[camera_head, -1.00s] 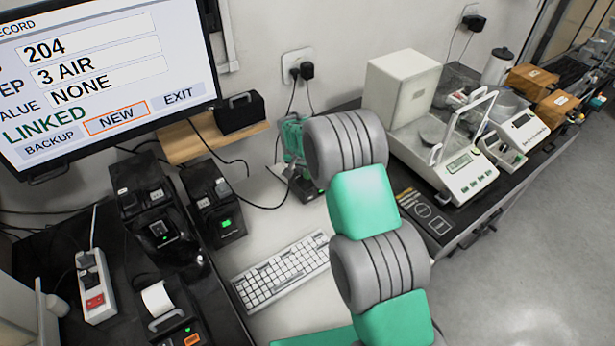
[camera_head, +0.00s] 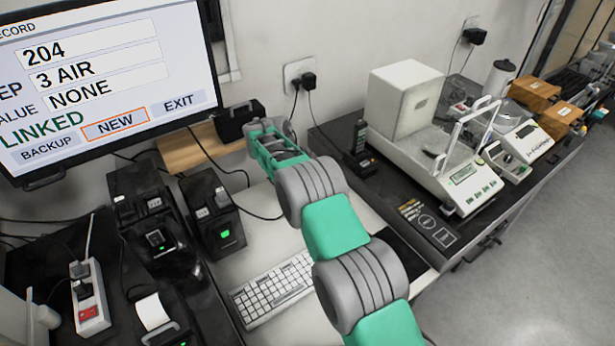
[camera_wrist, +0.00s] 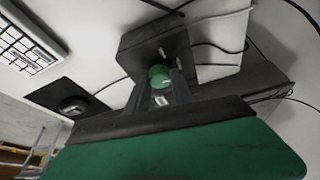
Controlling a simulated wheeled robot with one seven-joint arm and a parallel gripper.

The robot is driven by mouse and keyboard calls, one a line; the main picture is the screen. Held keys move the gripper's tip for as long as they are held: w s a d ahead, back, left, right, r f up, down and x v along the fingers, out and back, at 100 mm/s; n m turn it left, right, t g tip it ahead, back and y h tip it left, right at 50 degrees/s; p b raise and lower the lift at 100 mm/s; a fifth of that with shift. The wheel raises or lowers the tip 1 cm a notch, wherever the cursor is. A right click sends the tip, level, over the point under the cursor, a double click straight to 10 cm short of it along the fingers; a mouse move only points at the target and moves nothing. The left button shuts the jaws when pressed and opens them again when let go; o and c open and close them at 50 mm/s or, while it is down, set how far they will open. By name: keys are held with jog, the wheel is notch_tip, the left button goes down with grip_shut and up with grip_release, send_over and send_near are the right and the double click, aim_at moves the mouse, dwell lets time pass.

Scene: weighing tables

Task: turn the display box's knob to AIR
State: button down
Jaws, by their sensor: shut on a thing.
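In the wrist view a dark box (camera_wrist: 150,38) fills the upper middle. A small round green knob (camera_wrist: 158,74) stands on its near face. My gripper (camera_wrist: 162,90) reaches this face, and its fingers are shut at the knob. Any marking around the knob is too small to read, so its setting cannot be told. In the head view my gripper (camera_head: 264,134) is near the right end of the wooden shelf (camera_head: 190,152), beside the black box (camera_head: 236,125) there. Its fingertips are hidden in that view. The monitor (camera_head: 100,80) reads "3 AIR", "NONE" and "LINKED".
Two black devices (camera_head: 212,215) stand left of the white keyboard (camera_head: 275,288). Loose cables lie behind them. A dark handset (camera_head: 359,140) stands to the right, near the white balance (camera_head: 440,165). Some white desk around the keyboard is clear.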

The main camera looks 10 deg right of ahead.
jog(key=shift+m+p, duration=0.5)
jog(key=shift+p, duration=0.05)
jog(key=c, duration=1.1)
grip_release()
jog(key=p+v, duration=0.5)
jog(key=v, duration=0.3)
